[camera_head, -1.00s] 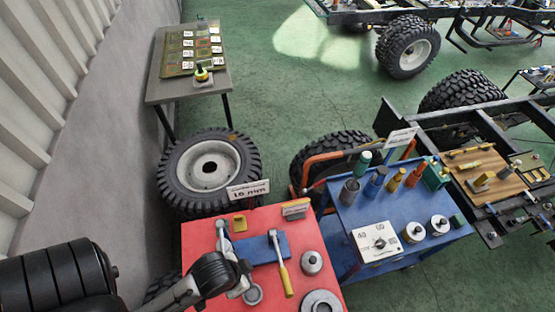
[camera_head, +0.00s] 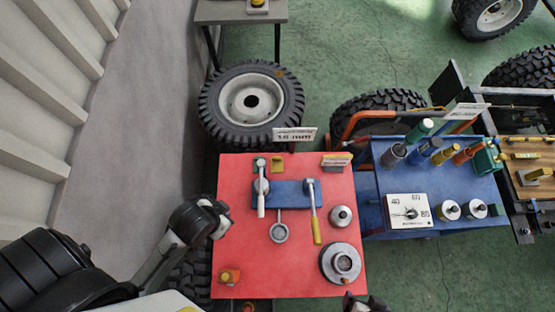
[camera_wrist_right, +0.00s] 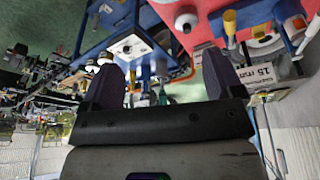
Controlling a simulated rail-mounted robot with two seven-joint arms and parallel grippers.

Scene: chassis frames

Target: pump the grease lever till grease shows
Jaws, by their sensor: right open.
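On the red table top (camera_head: 285,270), a tool with a long pale handle (camera_head: 261,200) and a green top stands at a blue block (camera_head: 290,193). A second tool with a yellow handle (camera_head: 317,230) lies across the block's right end. I cannot tell for sure which is the grease lever; no grease can be made out. My right gripper (camera_head: 365,303) shows only partly at the bottom edge, near the table's front right corner. In the right wrist view it (camera_wrist_right: 163,80) is open and empty. My left arm's dark end (camera_head: 215,218) is over the table's left edge; its fingers cannot be made out.
A round steel part (camera_head: 341,263) and a smaller one (camera_head: 341,217) are on the table's right side. A blue cart (camera_head: 385,180) with bottles and a white dial box (camera_head: 409,211) stands to the right. A tyre (camera_head: 216,112) lies behind the table.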

